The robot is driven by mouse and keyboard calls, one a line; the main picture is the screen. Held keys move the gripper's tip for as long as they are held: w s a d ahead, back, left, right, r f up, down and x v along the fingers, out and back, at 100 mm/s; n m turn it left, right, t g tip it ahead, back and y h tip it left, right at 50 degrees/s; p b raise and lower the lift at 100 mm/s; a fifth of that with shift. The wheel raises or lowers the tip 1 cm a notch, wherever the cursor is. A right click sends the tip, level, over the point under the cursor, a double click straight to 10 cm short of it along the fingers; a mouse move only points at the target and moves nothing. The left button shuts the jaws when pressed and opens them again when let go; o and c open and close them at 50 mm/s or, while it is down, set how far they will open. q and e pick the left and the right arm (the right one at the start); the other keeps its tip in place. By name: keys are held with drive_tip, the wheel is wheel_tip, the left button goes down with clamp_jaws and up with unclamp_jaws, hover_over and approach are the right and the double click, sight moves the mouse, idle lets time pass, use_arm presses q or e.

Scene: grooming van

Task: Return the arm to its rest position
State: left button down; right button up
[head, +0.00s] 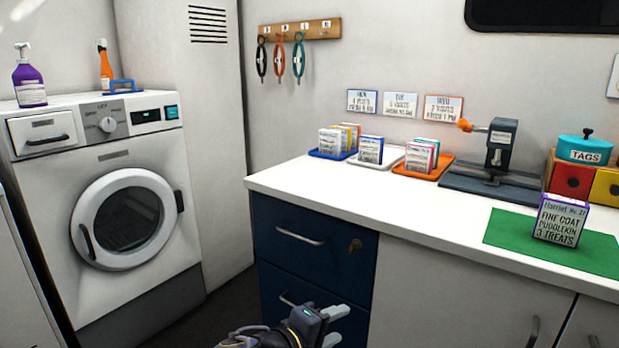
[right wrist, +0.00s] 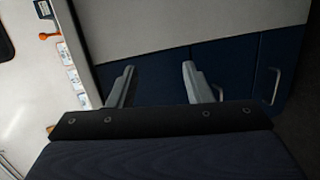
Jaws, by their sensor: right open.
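My right gripper (head: 331,325) is low in the head view, in front of the dark blue drawer unit (head: 290,262). In the right wrist view its two fingers (right wrist: 158,85) are spread apart with nothing between them. The drawer unit (right wrist: 245,75) is beyond the fingers in that view. My left gripper is in neither view.
The white counter (head: 400,205) runs above the drawers. A box of treats (head: 560,220) stands on a green mat (head: 508,238). Trays of cards and a clamp-like device (head: 500,145) sit further back. A white washer (head: 60,180) stands at left. Dark floor is partly visible between them.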

drive_tip(key=s+d+f+m+g+y, duration=0.2)
drive_tip(key=s+d+f+g+y, duration=0.15)
drive_tip(key=d, duration=0.35)
drive_tip(key=s+d+f+m+g+y, duration=0.25)
drive_tip(key=s+d+g, duration=0.2)
drive_tip(key=d, duration=0.25)
drive_tip(key=s+d+r+m+t+y, duration=0.1)
drive_tip(key=s+m+t+y, duration=0.2)
drive_tip(key=s, duration=0.5)
drive_tip(key=s+d+m+t+y, duration=0.1)
drive_tip(key=s+d+m+y, duration=0.15)
drive_tip(key=s+y, duration=0.4)
wheel_tip(320, 180, up, 29)
drive_tip(key=s+a+h+p, duration=0.1)
drive_tip(key=p, duration=2.8)
drive_tip(key=shift+s+h, duration=0.25)
drive_tip(key=shift+h, duration=0.1)
drive_tip(key=shift+a, duration=0.1)
